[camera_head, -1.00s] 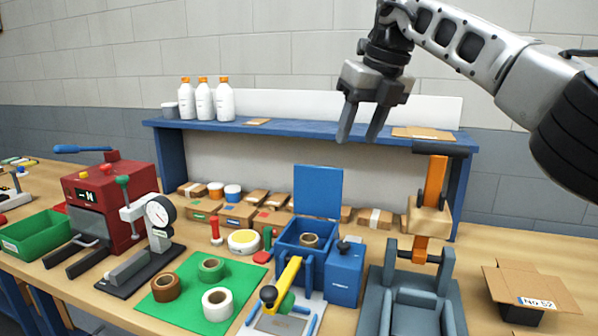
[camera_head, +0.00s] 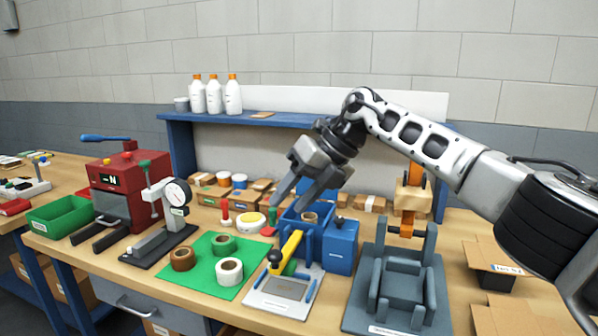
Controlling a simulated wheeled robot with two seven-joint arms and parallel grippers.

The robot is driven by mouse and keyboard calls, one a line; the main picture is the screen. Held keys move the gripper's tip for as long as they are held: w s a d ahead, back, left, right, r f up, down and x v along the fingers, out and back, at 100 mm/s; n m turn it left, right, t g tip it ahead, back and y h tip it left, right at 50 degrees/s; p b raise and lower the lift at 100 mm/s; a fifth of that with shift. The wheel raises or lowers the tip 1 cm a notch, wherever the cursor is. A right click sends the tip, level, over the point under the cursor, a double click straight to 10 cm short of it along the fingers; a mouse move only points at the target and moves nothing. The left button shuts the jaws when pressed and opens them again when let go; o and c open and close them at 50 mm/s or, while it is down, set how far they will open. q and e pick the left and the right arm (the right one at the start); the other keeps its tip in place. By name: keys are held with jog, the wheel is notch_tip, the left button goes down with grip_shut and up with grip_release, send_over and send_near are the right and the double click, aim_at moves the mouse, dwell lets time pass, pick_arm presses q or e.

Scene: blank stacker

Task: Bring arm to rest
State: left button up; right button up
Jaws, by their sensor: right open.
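My right arm (camera_head: 425,140) comes in from the right and reaches over the workbench. My right gripper (camera_head: 292,203) is open and empty, pointing down and to the left. Its fingers appear in front of the blue box (camera_head: 341,247) area and the yellow-handled device (camera_head: 290,250); the gap between the fingers and these things cannot be told exactly. The arm hides part of the blue shelf (camera_head: 285,119) and of the orange post of the grey press (camera_head: 398,285). My left gripper is not in view.
A green mat (camera_head: 205,273) with several tape rolls lies at the front. Left of it stand a dial gauge stand (camera_head: 165,235), a red machine (camera_head: 122,180) and a green bin (camera_head: 70,217). White bottles (camera_head: 214,94) stand on the shelf. An open carton (camera_head: 490,262) sits at right.

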jog(key=s+a+f+m+y, duration=0.7)
jog(key=s+a+f+y, duration=0.2)
jog(key=a+f+y, duration=0.25)
jog(key=s+d+f+m+t+h, duration=0.4)
jog(key=d+f+m+t+h, duration=0.75)
jog(key=m, duration=1.15)
jog(key=s+d+f+m+g+h, duration=0.2)
jog(key=s+d+f+m+h, duration=0.2)
jog(key=s+d+f+m, duration=0.5)
jog(key=s+d+f, duration=0.7)
jog(key=s, duration=0.2)
jog(key=shift+f+m+h, duration=0.3)
jog(key=shift+m+h, duration=0.1)
jog(key=shift+w, duration=0.1)
